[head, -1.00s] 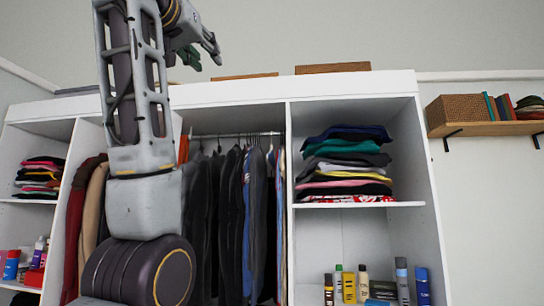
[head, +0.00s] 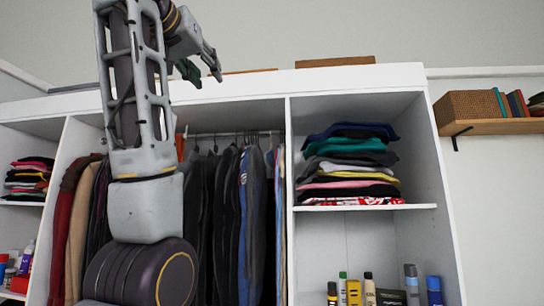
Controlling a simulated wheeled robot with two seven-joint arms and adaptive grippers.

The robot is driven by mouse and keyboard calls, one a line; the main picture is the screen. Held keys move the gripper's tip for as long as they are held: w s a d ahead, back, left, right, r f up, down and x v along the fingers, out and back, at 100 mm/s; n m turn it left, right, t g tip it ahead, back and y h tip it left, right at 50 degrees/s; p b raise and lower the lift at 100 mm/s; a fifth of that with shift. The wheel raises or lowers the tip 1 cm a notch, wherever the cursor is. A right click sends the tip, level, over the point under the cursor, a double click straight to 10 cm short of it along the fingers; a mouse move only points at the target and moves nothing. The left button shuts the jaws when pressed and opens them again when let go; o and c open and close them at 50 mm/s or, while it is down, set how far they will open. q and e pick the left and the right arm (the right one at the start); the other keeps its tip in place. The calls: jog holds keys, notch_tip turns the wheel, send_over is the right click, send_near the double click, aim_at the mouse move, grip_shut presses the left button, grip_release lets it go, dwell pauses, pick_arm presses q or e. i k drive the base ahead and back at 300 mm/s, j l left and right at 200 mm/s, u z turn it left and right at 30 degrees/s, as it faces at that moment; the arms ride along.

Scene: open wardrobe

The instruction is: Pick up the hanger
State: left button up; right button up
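Several hangers hang from the wardrobe's metal rail (head: 235,134), and only their thin hooks (head: 215,145) show above the clothes. Dark garments (head: 225,210) and a blue one (head: 250,225) hang on them, hiding the hanger bodies. I cannot tell which hanger is the task's. My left gripper (head: 203,72) is at the top of the head view, in front of the wardrobe's top edge and above the rail in the picture. Its fingers are apart, with nothing seen between them. My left arm covers part of the hanging section. My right gripper is not in view.
The wardrobe's top board (head: 330,80) and upright divider (head: 290,200) frame the hanging section. Folded clothes (head: 350,165) fill the shelf to the right, with bottles (head: 353,292) below. A wall shelf (head: 495,127) holds a wicker box (head: 467,107) and books.

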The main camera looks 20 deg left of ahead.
aim_at(271, 148)
jog(key=i+j, duration=0.15)
jog(key=i, duration=0.4)
jog(key=i+j, duration=0.15)
jog(key=i, duration=0.45)
jog(key=i+j, duration=0.1)
jog(key=i, duration=0.45)
